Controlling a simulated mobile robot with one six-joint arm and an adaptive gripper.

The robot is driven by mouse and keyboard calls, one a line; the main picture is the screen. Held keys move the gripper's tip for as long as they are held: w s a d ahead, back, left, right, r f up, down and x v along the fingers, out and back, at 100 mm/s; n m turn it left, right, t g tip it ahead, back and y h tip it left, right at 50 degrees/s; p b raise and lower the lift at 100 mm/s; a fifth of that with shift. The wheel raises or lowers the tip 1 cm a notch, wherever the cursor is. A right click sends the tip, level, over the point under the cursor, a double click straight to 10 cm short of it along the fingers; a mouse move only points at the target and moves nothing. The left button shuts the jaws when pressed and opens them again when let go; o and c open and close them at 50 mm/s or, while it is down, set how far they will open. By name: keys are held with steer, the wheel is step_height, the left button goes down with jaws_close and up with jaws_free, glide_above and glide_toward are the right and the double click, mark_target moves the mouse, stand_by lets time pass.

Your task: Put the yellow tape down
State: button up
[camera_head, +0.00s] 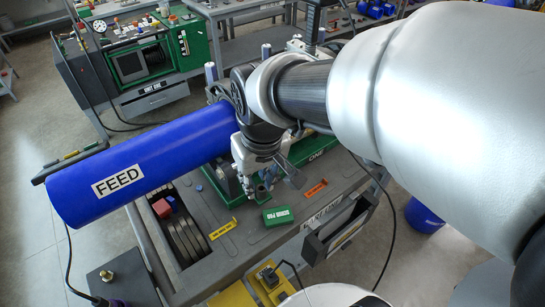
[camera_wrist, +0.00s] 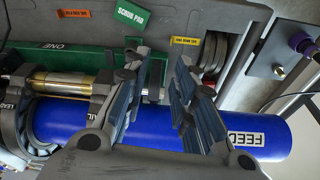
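A small yellow strip with dark print (camera_head: 223,230), which looks like the yellow tape, lies flat on the grey cart top. It also shows in the wrist view (camera_wrist: 185,41), beyond the fingertips and apart from them. My gripper (camera_head: 270,188) is above the cart, near the green fusion machine. In the wrist view my gripper (camera_wrist: 159,75) has its fingers spread with a clear gap, and I see nothing held between them. The blue FEED pipe (camera_head: 150,163) lies beneath the fingers in the wrist view (camera_wrist: 255,135).
A green scrub pad (camera_head: 279,216) and an orange strip (camera_head: 315,188) lie on the cart top. Grey rings (camera_head: 187,238) fill a slot with red and blue blocks beside them. The green machine (camera_head: 318,154) stands behind. Bare cart top shows between the strips.

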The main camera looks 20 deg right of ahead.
steer(key=s+d+r+m+t, duration=0.1)
steer(key=s+d+r+t, duration=0.1)
steer(key=s, duration=1)
steer(key=shift+s+d+r, duration=0.2)
steer(key=shift+d+r, duration=0.25)
steer(key=shift+r, duration=0.4)
